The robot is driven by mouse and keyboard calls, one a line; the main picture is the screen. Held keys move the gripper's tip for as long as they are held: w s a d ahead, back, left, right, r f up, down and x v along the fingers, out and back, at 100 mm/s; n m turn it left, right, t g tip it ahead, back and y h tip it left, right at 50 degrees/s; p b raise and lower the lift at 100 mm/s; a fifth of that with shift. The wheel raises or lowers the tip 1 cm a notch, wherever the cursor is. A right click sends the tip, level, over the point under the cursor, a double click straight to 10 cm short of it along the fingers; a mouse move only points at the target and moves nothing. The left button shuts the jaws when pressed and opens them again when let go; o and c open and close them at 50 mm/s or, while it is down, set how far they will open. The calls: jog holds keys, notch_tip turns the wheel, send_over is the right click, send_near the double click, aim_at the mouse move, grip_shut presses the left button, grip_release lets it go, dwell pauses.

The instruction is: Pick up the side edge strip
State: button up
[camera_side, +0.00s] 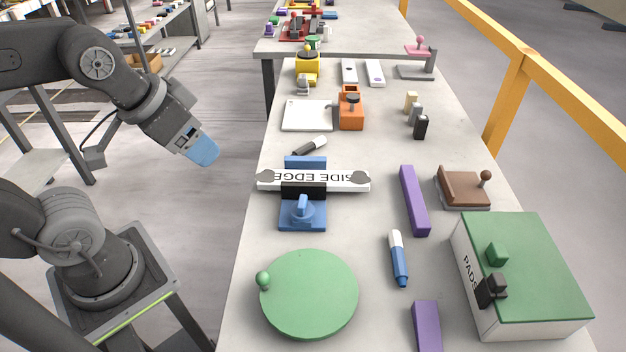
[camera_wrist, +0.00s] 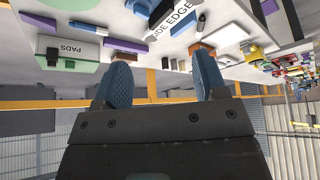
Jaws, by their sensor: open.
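The side edge strip (camera_side: 336,181) is a long white bar printed SIDE EDGE, lying crosswise near the left side of the stone slab. Grey round pieces sit at its ends, and a blue clamp-like fixture with a black block (camera_side: 303,191) crosses its middle. In the wrist view the strip (camera_wrist: 172,22) shows at the top, beyond the fingers. My gripper (camera_side: 204,152) hangs in the air left of the slab, well apart from the strip. In the wrist view its two blue fingers (camera_wrist: 163,80) are spread with nothing between them.
A green disc (camera_side: 309,294) lies in front of the strip, and a PADS box (camera_side: 530,265) with a green top stands front right. A purple bar (camera_side: 414,200) and a blue marker (camera_side: 398,258) lie right of it. An orange device (camera_side: 351,108) stands behind. A yellow rail (camera_side: 507,95) runs along the right.

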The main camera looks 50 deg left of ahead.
jog(key=o, duration=0.4)
jog(key=m+g, duration=0.6)
jog(key=m, duration=0.3)
send_over(337, 178)
notch_tip(337, 178, down, 10)
jog(key=f, duration=0.8)
jog(key=shift+s+d, duration=0.1)
jog(key=shift+s, duration=0.2)
jog(key=shift+w+f, duration=0.15)
jog(key=shift+f, duration=1.15)
jog(key=shift+w+f, duration=0.15)
jog(key=shift+f, duration=1.15)
